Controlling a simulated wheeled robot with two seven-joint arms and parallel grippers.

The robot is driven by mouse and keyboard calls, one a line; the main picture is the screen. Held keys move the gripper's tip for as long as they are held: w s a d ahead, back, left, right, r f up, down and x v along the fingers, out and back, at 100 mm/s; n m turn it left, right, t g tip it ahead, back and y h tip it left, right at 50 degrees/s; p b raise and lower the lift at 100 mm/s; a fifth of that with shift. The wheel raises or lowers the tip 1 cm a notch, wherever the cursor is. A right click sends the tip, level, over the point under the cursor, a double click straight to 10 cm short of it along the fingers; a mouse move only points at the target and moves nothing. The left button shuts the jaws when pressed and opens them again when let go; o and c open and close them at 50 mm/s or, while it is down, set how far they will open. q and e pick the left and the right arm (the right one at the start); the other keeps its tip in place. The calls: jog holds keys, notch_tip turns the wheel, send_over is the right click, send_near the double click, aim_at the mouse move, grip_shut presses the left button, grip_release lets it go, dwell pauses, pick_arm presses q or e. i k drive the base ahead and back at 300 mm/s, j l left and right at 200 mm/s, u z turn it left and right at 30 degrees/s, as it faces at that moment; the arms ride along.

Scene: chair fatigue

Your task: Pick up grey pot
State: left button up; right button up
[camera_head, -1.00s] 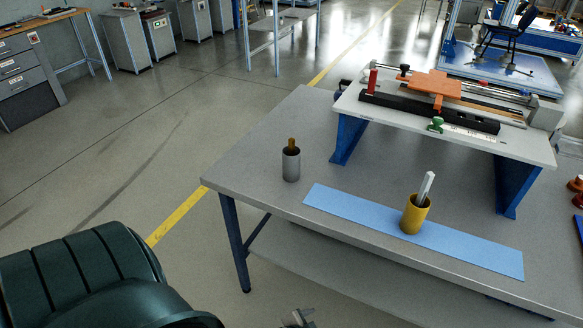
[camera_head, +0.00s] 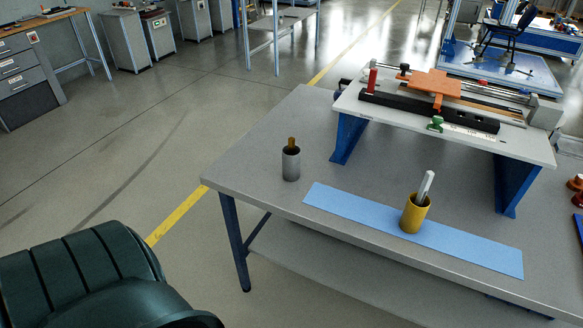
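The grey pot (camera_head: 291,165) stands upright on the grey table (camera_head: 250,180), near its left side. A brown stick-like thing (camera_head: 292,143) pokes up out of it. A yellow pot (camera_head: 414,216) with a light grey bar (camera_head: 425,187) in it stands on the blue strip (camera_head: 345,207) to the right. Neither of my grippers shows in the head view.
A raised white-topped stand (camera_head: 375,107) on blue legs holds a device with an orange part (camera_head: 432,84) at the back right. A dark green chair (camera_head: 80,275) is at the lower left. The tabletop around the grey pot is clear.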

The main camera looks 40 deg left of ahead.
aim_at(290, 164)
jog(key=i, duration=0.45)
jog(key=u, duration=1.6)
